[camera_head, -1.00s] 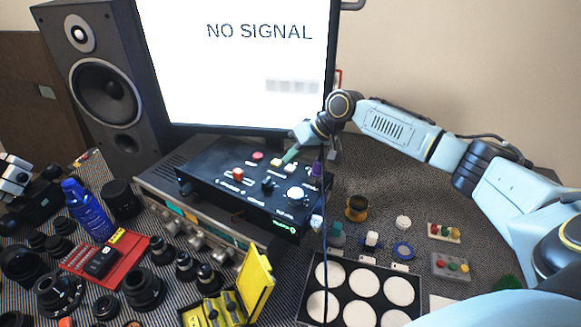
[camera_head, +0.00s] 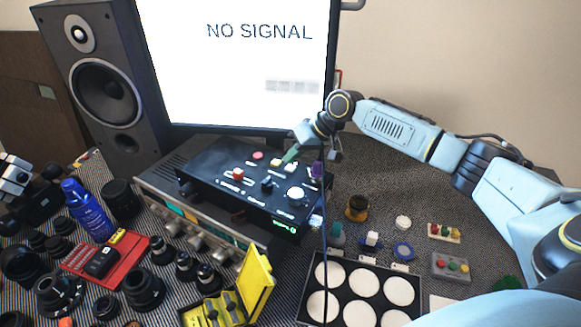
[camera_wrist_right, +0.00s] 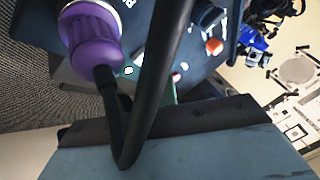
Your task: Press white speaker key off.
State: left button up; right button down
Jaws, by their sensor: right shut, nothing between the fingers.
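The black control box (camera_head: 225,180) stands below the monitor, on top of a grey receiver. A pale, whitish key (camera_head: 290,168) and a yellowish key (camera_head: 276,163) sit near its back edge. I cannot tell from the picture whether the whitish key is pressed. My right gripper (camera_head: 291,156) is shut and empty, with its greenish tip just above or at these keys; contact is unclear. In the right wrist view the green fingertip (camera_wrist_right: 168,94) is partly hidden behind a black cable.
A purple plug (camera_head: 318,169) with a black cable stands at the box's right end; it looms close in the right wrist view (camera_wrist_right: 92,36). A white knob (camera_head: 296,194) and red button (camera_head: 237,174) are on the box. The monitor (camera_head: 235,65) rises behind.

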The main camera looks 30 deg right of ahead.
aim_at(293, 168)
jog(key=shift+f, duration=0.2)
jog(key=shift+f, duration=0.2)
jog(key=shift+f, duration=0.45)
dwell(0.7)
dwell(0.4)
jog(key=shift+r+p, duration=0.85)
jog(key=shift+p, duration=0.2)
notch_tip(293, 168, up, 5)
jog(key=p, duration=0.5)
